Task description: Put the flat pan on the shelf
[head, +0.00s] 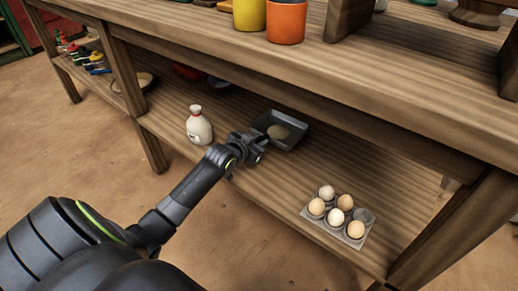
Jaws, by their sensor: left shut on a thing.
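A dark grey rectangular pan (292,141) with low walls is at the lower shelf (240,180), under the upper counter. A roundish tan-brown thing (278,132) shows inside it. My left gripper (259,143) reaches in from the left and is shut at the pan's near left side, seemingly on its rim; the fingertips are partly hidden. I cannot tell whether the pan rests fully on the shelf or is slightly above it. My right gripper is not in view.
A white bottle (199,126) stands close left of my left gripper. A grey egg tray (348,236) with several eggs sits at the shelf's right. Yellow (249,15) and orange (286,21) cups stand on the counter (400,75). A round dish (145,80) lies farther left.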

